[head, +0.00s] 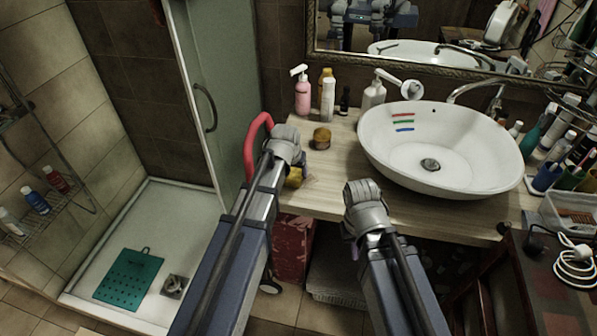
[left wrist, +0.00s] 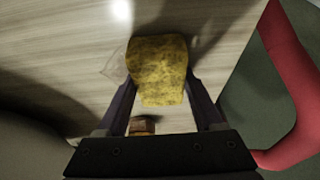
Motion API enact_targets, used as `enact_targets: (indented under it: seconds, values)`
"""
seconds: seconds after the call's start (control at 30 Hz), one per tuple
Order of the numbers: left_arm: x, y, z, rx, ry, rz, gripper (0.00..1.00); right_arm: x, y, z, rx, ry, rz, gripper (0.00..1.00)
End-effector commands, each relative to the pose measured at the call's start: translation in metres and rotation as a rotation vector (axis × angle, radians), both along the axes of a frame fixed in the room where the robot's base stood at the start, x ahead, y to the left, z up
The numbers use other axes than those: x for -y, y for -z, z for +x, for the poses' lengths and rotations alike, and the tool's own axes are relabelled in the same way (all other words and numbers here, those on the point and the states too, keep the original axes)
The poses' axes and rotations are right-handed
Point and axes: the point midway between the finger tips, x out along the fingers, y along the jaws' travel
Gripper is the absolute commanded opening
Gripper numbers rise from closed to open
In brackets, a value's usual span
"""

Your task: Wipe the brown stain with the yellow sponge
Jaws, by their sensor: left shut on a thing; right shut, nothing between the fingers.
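The yellow sponge (left wrist: 158,70) is between the fingers of my left gripper (left wrist: 160,92), which is shut on it. In the head view the sponge (head: 295,177) shows partly below my left gripper (head: 291,166), at the left end of the wooden counter (head: 335,180). In the left wrist view it is close over the counter; I cannot tell if it touches. A faint, pale patch (left wrist: 115,62) shows beside the sponge, perhaps an edge of the stain; the sponge may hide more. My right gripper (head: 362,192) is shut and empty above the counter's front edge.
A red curved bar (head: 251,150) is close beside my left gripper. A small brown jar (head: 322,138) stands behind the sponge, with bottles (head: 303,95) further back. The white basin (head: 375,140), with coloured marks inside, takes up the right. Bare counter lies between.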

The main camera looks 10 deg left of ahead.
Motion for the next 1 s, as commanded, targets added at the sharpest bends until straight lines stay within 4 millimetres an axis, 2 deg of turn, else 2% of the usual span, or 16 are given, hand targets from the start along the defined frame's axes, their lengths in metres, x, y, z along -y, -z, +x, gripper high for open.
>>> enact_targets:
  seconds: [0.03,0.4,0.77,1.0]
  values:
    - [-0.010,0.001,0.001,-0.002,-0.008,0.009,0.24,0.000,0.001,0.000,0.000,0.000,0.000,0.00]
    - [-0.036,-0.001,0.002,0.000,-0.005,0.009,0.24,0.000,-0.001,0.000,0.000,0.000,0.000,0.00]
    - [-0.033,-0.003,0.006,0.001,-0.002,0.006,0.24,0.000,-0.003,0.000,0.000,0.000,0.000,0.00]
    - [-0.021,-0.002,0.005,0.001,-0.001,0.004,0.24,0.000,-0.002,0.000,0.000,0.000,0.000,0.00]
